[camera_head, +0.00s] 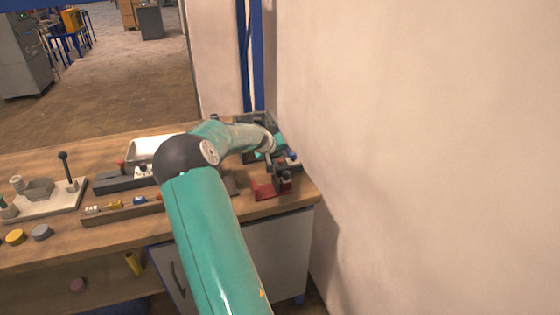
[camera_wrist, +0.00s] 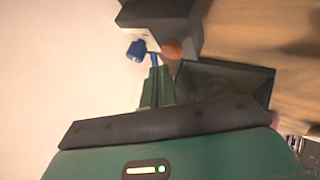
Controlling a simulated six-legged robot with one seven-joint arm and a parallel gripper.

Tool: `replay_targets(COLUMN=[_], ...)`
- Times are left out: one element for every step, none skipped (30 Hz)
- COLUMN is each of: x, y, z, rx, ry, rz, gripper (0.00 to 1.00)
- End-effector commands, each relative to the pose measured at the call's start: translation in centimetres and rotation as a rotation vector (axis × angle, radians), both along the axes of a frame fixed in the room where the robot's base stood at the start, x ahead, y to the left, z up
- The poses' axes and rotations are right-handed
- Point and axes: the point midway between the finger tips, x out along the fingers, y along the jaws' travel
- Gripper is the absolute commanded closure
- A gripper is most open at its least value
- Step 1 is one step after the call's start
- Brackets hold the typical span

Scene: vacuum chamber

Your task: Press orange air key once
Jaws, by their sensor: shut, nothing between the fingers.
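The orange key (camera_wrist: 172,48) is a rounded knob on the pale face of a dark box (camera_wrist: 160,12), at the top middle of the wrist view. A blue key (camera_wrist: 137,50) sits to its left on the same face. My gripper (camera_wrist: 153,68) is shut and empty. Its fingertips point at the box, just below the gap between the two keys. I cannot tell whether they touch anything. In the head view, my arm's end lies over the bench's far right corner, and the orange key cannot be made out there.
A dark open tray (camera_wrist: 225,82) lies right of my fingers in the wrist view. A pale wall (camera_head: 400,130) stands close to the bench's right side. A red item (camera_head: 264,190) sits near the bench's right edge. A white tray (camera_head: 148,147) and a long wooden rack (camera_head: 120,212) lie left.

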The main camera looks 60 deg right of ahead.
Motion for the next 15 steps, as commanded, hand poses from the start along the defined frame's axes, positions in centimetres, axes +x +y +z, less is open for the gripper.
replay_targets(x=[0.00,0.00,0.00,0.00,0.00,-0.01,-0.01,-0.01,-0.01,-0.01,-0.01,-0.01,0.00,0.00,0.00], y=[0.00,0.00,0.00,0.01,0.01,0.01,0.01,0.01,0.01,0.01,0.00,0.01,0.01,0.01,0.00], z=[0.00,0.00,-0.02,-0.05,-0.11,-0.22,-0.33,-0.44,-0.60,-0.71,-0.79,-0.87,-0.90,-0.90,-0.89], rx=[0.000,0.000,0.000,0.000,0.000,0.001,0.001,0.001,0.001,0.001,0.001,0.001,0.001,0.000,0.000], ry=[0.000,0.000,0.000,0.000,0.000,0.000,0.000,0.000,0.000,0.000,0.000,0.000,0.000,0.000,0.000], rz=[0.000,0.000,0.000,0.000,0.000,-0.001,-0.001,-0.001,-0.001,-0.001,-0.001,-0.001,-0.001,0.000,0.000], gripper=[1.00,1.00,1.00,1.00,1.00,1.00,1.00,1.00,1.00,1.00,1.00,1.00,1.00,1.00,1.00])
